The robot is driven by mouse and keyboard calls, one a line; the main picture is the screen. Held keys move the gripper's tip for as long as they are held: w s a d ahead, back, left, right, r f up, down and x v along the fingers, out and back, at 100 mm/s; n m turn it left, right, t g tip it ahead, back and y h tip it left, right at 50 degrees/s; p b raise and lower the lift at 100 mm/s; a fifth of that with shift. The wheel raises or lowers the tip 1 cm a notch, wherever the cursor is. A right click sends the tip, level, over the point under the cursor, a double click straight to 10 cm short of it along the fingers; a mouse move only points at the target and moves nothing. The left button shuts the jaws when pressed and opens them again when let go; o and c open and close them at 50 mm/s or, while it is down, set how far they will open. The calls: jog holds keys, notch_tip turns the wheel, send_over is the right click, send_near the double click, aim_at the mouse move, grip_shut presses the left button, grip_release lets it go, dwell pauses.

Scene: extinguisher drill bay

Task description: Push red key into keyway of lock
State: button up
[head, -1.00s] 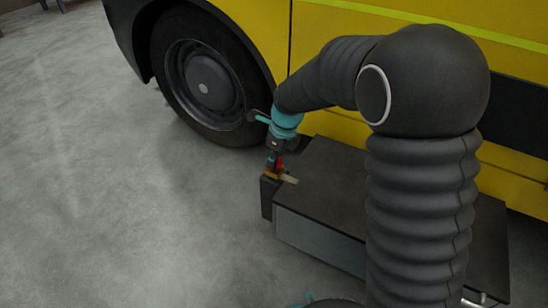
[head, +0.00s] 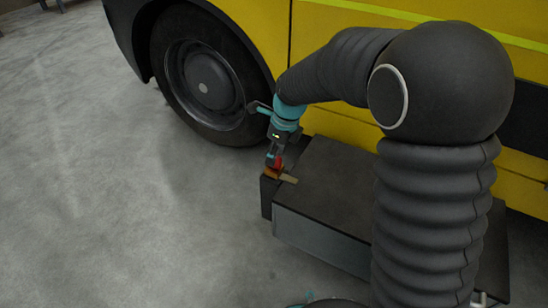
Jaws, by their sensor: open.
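A small red key (head: 277,161) shows just under my gripper (head: 273,160), at the near left end of a dark bench top. An orange-brown piece (head: 271,172), perhaps the lock, sits right below the red key on a dark block. The keyway cannot be made out, and I cannot tell how far the key is in it. My gripper is open and points down, with its fingertips close around or beside the red key. The fingers partly hide the key, and contact is too small to tell.
The dark bench (head: 340,195) stands against a yellow vehicle (head: 250,25) with a large black wheel (head: 205,85). A flat tan piece (head: 289,179) lies on the bench top beside the orange-brown piece. The grey floor (head: 130,210) at left is clear.

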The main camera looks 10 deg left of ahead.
jog(key=v, duration=0.9)
jog(key=s+d+r+n+t+p, duration=0.1)
jog(key=s+d+r+n+p, duration=0.1)
jog(key=s+d+r+n, duration=0.2)
jog(key=s+d+r+n+t+h+p, duration=0.1)
jog(key=s+d+r+n, duration=0.4)
jog(key=s+d+n, duration=0.5)
jog(key=s+d+r+n+t+h+p, duration=0.1)
jog(key=s+d+r+n+t+p, duration=0.1)
jog(key=s+d+r+n+p, duration=0.2)
jog(key=s+d+n+p, duration=0.1)
jog(key=s+d+n, duration=0.2)
jog(key=s+d, duration=0.2)
jog(key=shift+s+d+r+n+t, duration=0.35)
jog(key=shift+d+n+t, duration=0.05)
